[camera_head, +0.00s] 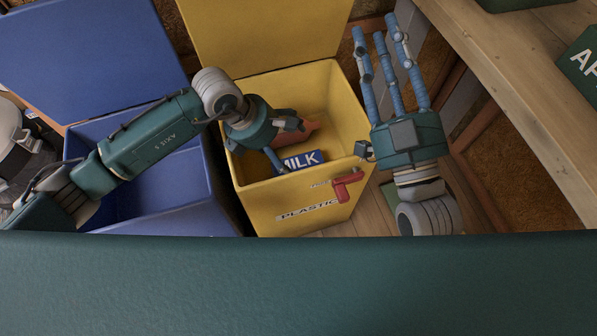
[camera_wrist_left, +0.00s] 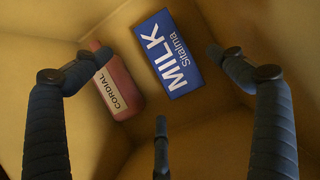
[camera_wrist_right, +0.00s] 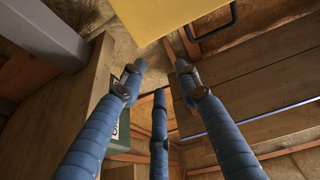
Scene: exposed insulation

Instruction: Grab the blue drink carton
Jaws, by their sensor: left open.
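The blue drink carton (camera_head: 301,161), marked MILK, lies inside the yellow bin (camera_head: 340,200). It also shows in the left wrist view (camera_wrist_left: 166,54), against the inside of the bin, ahead of the fingers. My left gripper (camera_head: 282,150) reaches down into the bin over the carton, partly covering it in the head view. In the left wrist view its fingers (camera_wrist_left: 160,100) are spread and empty, apart from the carton. My right gripper (camera_head: 388,45) is raised to the right of the bin, with its fingers extended, apart and empty.
A red cordial bottle (camera_wrist_left: 117,85) lies beside the carton in the bin. A blue bin (camera_head: 215,200) with a raised lid stands at the left. The yellow bin's lid (camera_head: 265,30) is raised behind it. A wooden shelf (camera_head: 520,80) is at the right.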

